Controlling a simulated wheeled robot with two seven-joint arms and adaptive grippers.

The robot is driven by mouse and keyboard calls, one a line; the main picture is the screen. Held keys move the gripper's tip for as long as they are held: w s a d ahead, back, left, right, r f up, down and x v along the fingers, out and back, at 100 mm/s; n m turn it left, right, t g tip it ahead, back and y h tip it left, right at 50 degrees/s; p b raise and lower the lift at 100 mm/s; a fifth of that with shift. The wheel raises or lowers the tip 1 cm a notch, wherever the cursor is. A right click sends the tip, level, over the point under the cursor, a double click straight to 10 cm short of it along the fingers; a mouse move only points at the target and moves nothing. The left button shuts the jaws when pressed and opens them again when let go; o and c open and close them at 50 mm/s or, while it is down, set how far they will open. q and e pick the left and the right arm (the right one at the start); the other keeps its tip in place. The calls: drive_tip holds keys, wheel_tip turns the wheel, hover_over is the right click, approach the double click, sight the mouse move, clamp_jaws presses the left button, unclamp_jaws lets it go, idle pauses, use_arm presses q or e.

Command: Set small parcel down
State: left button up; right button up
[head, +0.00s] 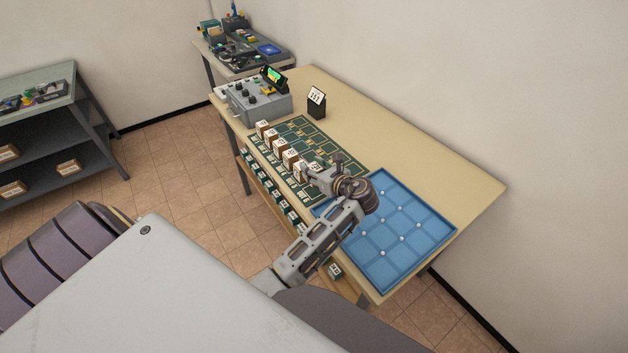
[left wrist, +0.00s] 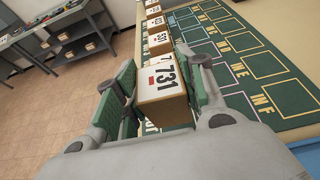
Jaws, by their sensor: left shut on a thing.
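My left gripper (head: 314,172) reaches over the front part of the table's green sorting mat (head: 334,148). In the left wrist view my left gripper (left wrist: 158,95) is shut on a small brown parcel (left wrist: 163,84) with a white label reading 731. The parcel is upright between the two fingers, low over the mat; whether its base touches the mat cannot be told. Several similar parcels (head: 270,134) stand in a row along the mat's front edge, beyond the held one. My right gripper is not in view.
A blue divided tray (head: 410,232) with small white knobs lies at the table's near end. A grey control box (head: 256,100) and a black stand with a number card (head: 317,102) are farther back. The mat's outlined cells on the wall side are bare.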

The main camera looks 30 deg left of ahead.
use_arm(q)
drive_tip(key=shift+f, duration=0.45)
drive_tip(key=shift+f, duration=0.1)
drive_tip(key=shift+f, duration=1.8)
drive_tip(key=o, duration=1.1)
drive_tip(key=shift+f, duration=0.1)
drive_tip(key=shift+c, duration=0.2)
drive_tip(key=shift+v, duration=6.05)
